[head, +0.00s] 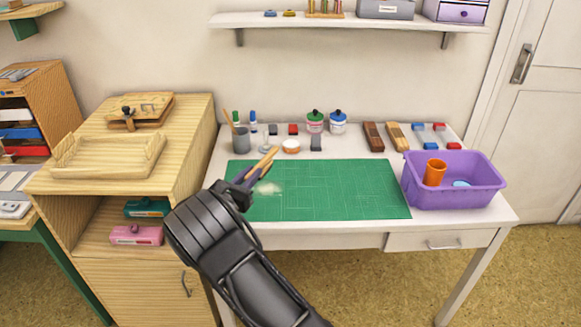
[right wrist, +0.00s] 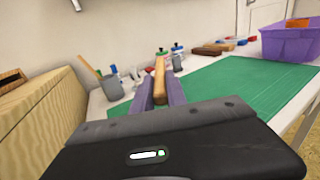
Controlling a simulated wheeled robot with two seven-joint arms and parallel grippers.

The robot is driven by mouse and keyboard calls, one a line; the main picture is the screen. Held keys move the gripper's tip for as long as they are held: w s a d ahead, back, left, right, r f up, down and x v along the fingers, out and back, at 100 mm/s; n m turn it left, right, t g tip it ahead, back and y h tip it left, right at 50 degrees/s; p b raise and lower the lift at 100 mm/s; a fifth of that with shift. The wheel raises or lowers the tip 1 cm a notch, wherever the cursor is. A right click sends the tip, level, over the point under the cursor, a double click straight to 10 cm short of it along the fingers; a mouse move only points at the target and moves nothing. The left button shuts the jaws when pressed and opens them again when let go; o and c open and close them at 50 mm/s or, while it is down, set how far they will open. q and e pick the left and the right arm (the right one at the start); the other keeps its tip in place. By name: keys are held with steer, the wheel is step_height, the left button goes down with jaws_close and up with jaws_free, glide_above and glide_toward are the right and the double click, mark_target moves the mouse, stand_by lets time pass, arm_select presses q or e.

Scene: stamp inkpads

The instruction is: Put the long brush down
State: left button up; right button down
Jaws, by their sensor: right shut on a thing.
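My right gripper (head: 255,175) is over the left end of the green cutting mat (head: 330,195). Its purple fingers are shut on the long brush (head: 265,161), whose tan wooden handle shows between them. In the right wrist view the handle (right wrist: 160,78) stands out between the fingers of the gripper (right wrist: 161,92) and points away from me. The brush's bristles cannot be made out. I cannot tell whether the brush touches the mat. A pale patch lies on the mat beside the fingers. My left gripper is in neither view.
A grey cup (head: 241,140) with brushes stands behind the mat, near small bottles and jars (head: 315,122). Stamps and wooden blocks (head: 374,137) line the back. A purple bin (head: 480,187) holding an orange cup stands right. The mat's middle and right are clear. A wooden cabinet (head: 190,130) rises left.

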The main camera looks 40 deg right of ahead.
steer(key=shift+a, duration=0.1)
stand_by(0.3)
steer(key=shift+n+t+y, duration=0.4)
steer(key=shift+n+t, duration=0.2)
steer(key=shift+t, duration=0.2)
steer(key=a+f, duration=0.1)
steer(key=a, duration=0.2)
steer(key=s+a, duration=0.1)
steer(key=a, duration=0.2)
steer(key=a+f, duration=0.1)
steer(key=a, duration=0.2)
steer(key=shift+s+a+f, duration=0.15)
steer(key=shift+s+f, duration=0.1)
steer(key=shift+f, duration=0.1)
steer(key=s+a+n+t+y, duration=0.1)
steer(key=s+a+n+t, duration=0.1)
steer(key=s+a, duration=1.3)
steer(key=shift+s+a+f+t+y, duration=0.2)
steer(key=shift+a+f+t+y, duration=0.1)
steer(key=shift+a, duration=0.05)
